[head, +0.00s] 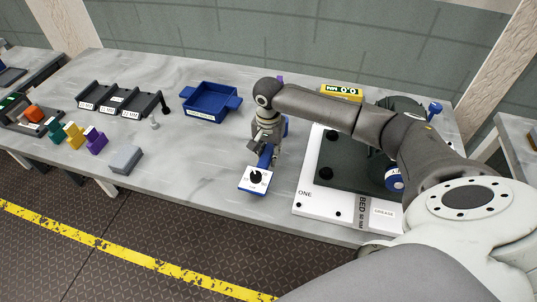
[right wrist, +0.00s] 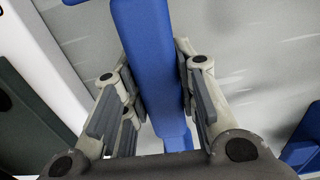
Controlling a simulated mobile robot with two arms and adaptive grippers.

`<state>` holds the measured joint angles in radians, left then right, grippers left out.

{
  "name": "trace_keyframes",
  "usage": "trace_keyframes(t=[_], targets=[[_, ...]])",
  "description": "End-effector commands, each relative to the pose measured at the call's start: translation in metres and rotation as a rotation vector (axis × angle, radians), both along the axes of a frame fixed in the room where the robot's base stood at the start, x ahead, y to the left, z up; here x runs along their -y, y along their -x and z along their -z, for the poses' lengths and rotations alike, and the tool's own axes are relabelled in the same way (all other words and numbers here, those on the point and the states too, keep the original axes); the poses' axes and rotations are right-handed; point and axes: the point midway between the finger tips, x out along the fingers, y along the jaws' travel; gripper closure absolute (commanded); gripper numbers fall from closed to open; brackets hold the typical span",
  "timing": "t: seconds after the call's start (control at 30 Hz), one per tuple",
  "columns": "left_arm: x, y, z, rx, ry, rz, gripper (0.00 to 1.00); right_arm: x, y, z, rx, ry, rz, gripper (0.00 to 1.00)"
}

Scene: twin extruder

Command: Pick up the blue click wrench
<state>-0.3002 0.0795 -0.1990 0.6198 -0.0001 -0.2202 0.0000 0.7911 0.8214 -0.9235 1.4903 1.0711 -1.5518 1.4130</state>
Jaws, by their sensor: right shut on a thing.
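The blue click wrench (head: 266,156) is at the middle of the table's front half, under my right arm. My right gripper (head: 264,142) is shut on it from above and hides part of it. In the right wrist view its blue bar (right wrist: 150,60) runs between the finger pads of my right gripper (right wrist: 155,95). The wrench's lower end meets a white square plate with a blue edge and a black round centre (head: 255,179). I cannot tell whether the wrench is lifted clear of it. My left gripper is not in view.
A white base marked ONE (head: 305,205) with a dark machine stands to the right, close to my arm. A blue tray (head: 211,101) and a dark labelled rack (head: 117,100) lie to the left. A grey block (head: 126,159) and coloured pieces sit further left. Table between them is clear.

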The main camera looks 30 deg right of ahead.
Motion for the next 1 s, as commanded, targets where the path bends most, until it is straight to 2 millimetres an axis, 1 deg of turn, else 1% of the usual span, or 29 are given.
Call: trace_keyframes(t=[0.17, 0.27, 0.57, 0.8, 1.0], targets=[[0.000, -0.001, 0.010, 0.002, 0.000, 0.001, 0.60, -0.001, -0.002, -0.021, 0.008, -0.003, 0.000, 1.00], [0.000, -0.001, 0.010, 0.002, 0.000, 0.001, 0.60, 0.000, 0.007, -0.035, 0.005, -0.001, -0.001, 1.00], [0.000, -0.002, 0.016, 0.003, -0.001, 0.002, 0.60, -0.003, 0.048, -0.083, 0.006, 0.000, -0.001, 1.00], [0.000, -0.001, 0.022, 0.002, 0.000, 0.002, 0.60, -0.007, 0.089, -0.101, 0.003, 0.001, -0.001, 1.00], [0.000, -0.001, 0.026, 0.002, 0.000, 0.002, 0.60, -0.009, 0.118, -0.115, 0.003, 0.001, -0.001, 1.00]])
